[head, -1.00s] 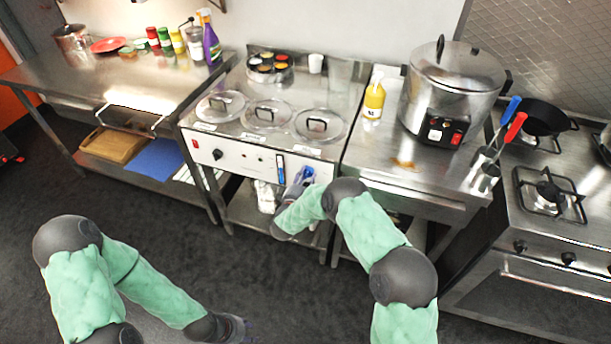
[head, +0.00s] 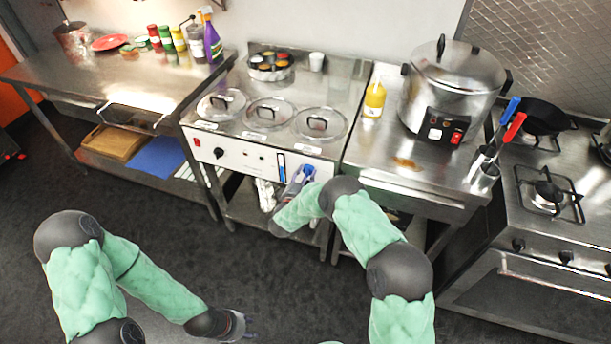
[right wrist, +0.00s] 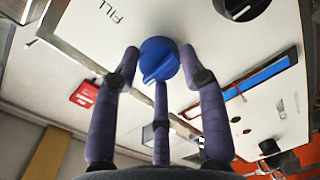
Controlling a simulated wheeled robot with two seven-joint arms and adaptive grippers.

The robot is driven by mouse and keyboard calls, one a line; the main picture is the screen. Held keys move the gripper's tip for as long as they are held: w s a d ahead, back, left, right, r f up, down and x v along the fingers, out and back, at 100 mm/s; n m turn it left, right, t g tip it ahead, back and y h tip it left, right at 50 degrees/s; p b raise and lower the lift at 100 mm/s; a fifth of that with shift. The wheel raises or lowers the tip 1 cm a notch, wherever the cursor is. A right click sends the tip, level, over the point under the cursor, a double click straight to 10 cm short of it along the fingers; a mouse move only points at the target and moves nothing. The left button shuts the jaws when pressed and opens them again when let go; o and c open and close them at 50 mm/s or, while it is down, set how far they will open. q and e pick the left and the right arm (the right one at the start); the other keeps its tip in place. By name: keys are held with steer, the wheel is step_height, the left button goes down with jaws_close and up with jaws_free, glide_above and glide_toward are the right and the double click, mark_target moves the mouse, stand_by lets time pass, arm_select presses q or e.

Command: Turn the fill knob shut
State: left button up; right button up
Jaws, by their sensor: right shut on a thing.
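The round blue fill knob (right wrist: 158,57) sits on the white front panel (right wrist: 215,45) of the steel counter unit, close to the printed word FILL. It also shows in the head view (head: 308,170). My right gripper (right wrist: 158,68) has its purple fingers around the knob and is shut on it. In the head view, my right gripper (head: 299,178) partly covers the panel's right end. My left gripper (head: 246,326) hangs low over the floor, away from the unit; its fingers are too small and dark to read.
Three lidded wells top the unit. A steel cooker (head: 455,85) and a yellow bottle (head: 374,98) stand to the right. Floor before the unit is clear.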

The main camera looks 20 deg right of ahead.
steer(key=o, duration=1.1)
steer(key=f+v, duration=0.1)
steer(key=v, duration=1.1)
steer(key=shift+r, duration=0.5)
